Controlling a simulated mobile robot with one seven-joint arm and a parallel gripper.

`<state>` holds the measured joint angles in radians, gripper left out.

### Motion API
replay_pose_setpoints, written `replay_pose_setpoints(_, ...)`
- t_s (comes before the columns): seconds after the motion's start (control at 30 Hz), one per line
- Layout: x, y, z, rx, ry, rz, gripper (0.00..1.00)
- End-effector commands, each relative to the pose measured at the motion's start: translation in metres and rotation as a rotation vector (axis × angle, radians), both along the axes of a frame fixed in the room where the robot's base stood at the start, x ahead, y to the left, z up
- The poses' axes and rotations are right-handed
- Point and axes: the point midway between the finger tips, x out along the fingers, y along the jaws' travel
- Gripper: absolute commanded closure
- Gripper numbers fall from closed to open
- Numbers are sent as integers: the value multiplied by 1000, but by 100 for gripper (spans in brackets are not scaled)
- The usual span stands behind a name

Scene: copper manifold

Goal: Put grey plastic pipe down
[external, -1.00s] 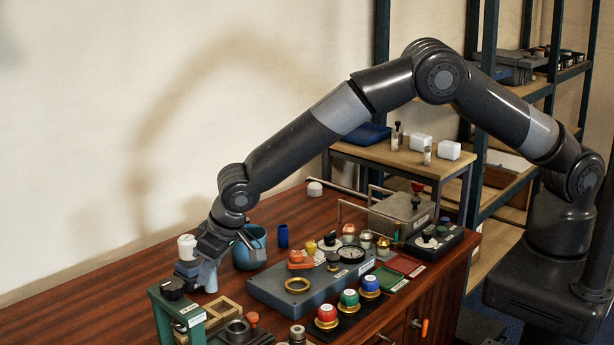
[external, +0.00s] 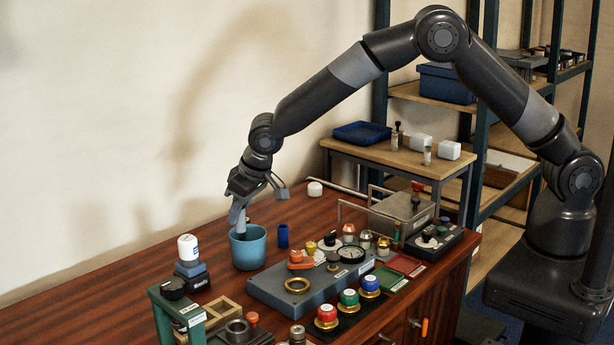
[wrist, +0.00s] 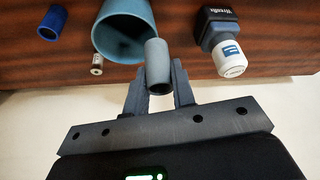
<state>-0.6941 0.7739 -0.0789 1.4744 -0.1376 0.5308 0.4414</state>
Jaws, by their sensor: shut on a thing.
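The grey plastic pipe (wrist: 157,62) is a short hollow tube, held between the fingers of my gripper (wrist: 160,82). In the external view my gripper (external: 240,205) is above the blue-teal cup (external: 248,252), and the lower end of the pipe (external: 241,226) is at the cup's mouth. In the wrist view the pipe overlaps the rim of the cup (wrist: 112,35). I cannot tell how far the pipe reaches inside the cup.
A blue tube (external: 283,236) stands just right of the cup. A grey panel with a gauge (external: 300,290) lies in front. Bare wood shows behind the bottle.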

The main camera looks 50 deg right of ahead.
Motion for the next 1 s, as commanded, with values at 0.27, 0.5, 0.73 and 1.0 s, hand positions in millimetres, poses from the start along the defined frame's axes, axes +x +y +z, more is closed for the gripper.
replay_pose_setpoints(0.27, 65, -127, -1, 0, 4, -112, 98)
replay_pose_setpoints(0.5, 100, -239, -1, 2, 3, -202, 98)
replay_pose_setpoints(0.73, 114, -334, 0, 2, -1, -274, 98)
replay_pose_setpoints(1.0, 118, -383, -1, 1, -5, -310, 98)
